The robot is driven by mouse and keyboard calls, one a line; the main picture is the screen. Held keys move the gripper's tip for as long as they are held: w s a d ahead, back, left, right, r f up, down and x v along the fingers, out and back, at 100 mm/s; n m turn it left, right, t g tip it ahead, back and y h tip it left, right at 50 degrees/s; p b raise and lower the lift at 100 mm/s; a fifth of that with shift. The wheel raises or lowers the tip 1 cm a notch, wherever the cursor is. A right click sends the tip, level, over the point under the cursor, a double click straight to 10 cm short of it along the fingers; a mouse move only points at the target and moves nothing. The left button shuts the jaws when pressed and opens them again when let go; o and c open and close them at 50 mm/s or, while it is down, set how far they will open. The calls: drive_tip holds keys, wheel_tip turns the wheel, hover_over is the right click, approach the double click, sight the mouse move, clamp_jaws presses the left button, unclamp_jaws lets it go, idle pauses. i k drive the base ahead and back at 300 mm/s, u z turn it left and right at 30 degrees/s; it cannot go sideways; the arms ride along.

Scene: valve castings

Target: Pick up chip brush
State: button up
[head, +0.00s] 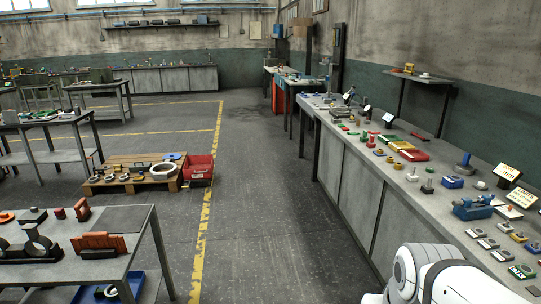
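I cannot make out a chip brush for certain; many items are too small to tell. White rounded links of my arm show at the bottom right, in front of the long workbench (345,150). My gripper is not in view. On the near left table (140,222) stand a ribbed orange-brown piece on a dark base (98,243), dark ring-shaped castings (38,245) and small red pieces (81,209).
The right bench carries a blue vise (472,208), green and red trays (408,151) and small display signs (507,172). A pallet (135,181) with castings and a red box (199,168) stand on the floor. The aisle beside the yellow line is clear.

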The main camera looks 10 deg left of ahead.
sight(82, 215)
drive_tip(key=u, duration=0.3)
drive_tip(key=i, duration=1.55)
drive_tip(key=u, duration=1.1)
drive_tip(key=i, duration=1.7)
drive_tip(key=u, duration=0.75)
drive_tip(key=i, duration=0.4)
drive_tip(key=u, duration=0.2)
